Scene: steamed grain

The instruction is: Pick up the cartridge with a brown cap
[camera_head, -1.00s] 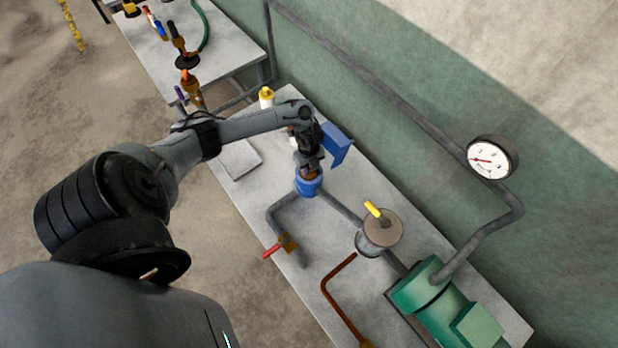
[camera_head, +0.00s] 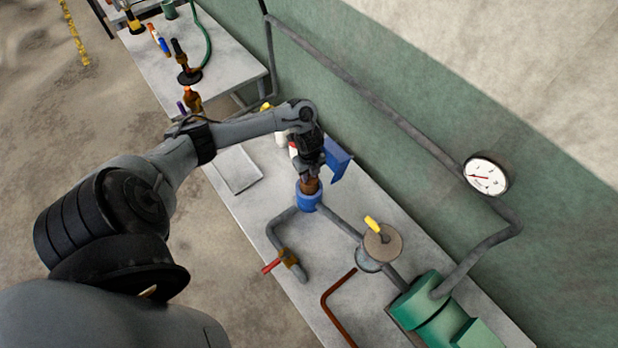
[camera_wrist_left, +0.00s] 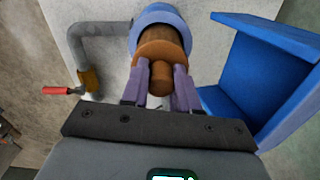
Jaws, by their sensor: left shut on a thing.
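The cartridge (camera_wrist_left: 160,50) has a brown, ribbed-looking body and a lighter brown cap with a round knob. Its lower end is inside a blue ring-shaped housing (camera_head: 308,201) on the pipe, and part of its body shows above the rim. In the head view the cartridge (camera_head: 310,185) is small and partly covered by my gripper. My left gripper (camera_wrist_left: 160,88) is shut on the cap's knob, a purple finger on each side. In the head view the left gripper (camera_head: 312,174) is above the housing. My right gripper is not in view.
A blue angled box or lid (camera_head: 337,160) stands close beside the gripper. A red-handled valve (camera_head: 287,257), a yellow-handled round fitting (camera_head: 384,242) and a green pump (camera_head: 436,310) share the table. A grey tray (camera_head: 234,172) lies left of the housing.

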